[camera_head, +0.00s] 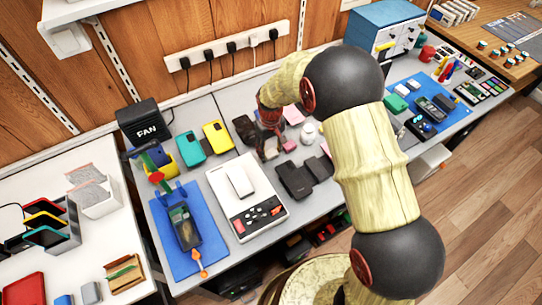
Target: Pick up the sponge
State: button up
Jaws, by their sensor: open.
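My gripper (272,147) points down over the middle of the grey bench, open, among several small items. A small pink block (289,145) lies right beside its fingers at the right. A flatter pink piece (293,115) lies farther back, partly hidden by my arm. Either pink piece could be the sponge; I cannot tell which at this size. I cannot tell whether the fingers touch anything.
Dark cases (296,180) lie in front of my gripper, and a white jar (307,132) stands to its right. A white device (246,199) and a blue mat (170,249) are at the left. My arm hides the bench's right-middle.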

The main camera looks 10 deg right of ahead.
aim_at(271, 153)
jog(key=shift+r, duration=0.1)
jog(key=shift+c, duration=0.4)
jog(key=c, duration=0.4)
jog(key=shift+c, duration=0.5)
jog(key=shift+r+p, duration=0.4)
jog(key=shift+r, duration=0.25)
notch_tip(271, 153, up, 3)
jog(key=shift+s+f+p, duration=0.15)
jog(key=shift+f+p, duration=0.05)
jog(key=shift+p, duration=0.45)
jog(key=s+d+r+p, duration=0.2)
jog(key=s+r+p, duration=0.2)
jog(key=s+r, duration=0.5)
jog(key=shift+s+d, duration=0.4)
jog(key=shift+s, duration=1.85)
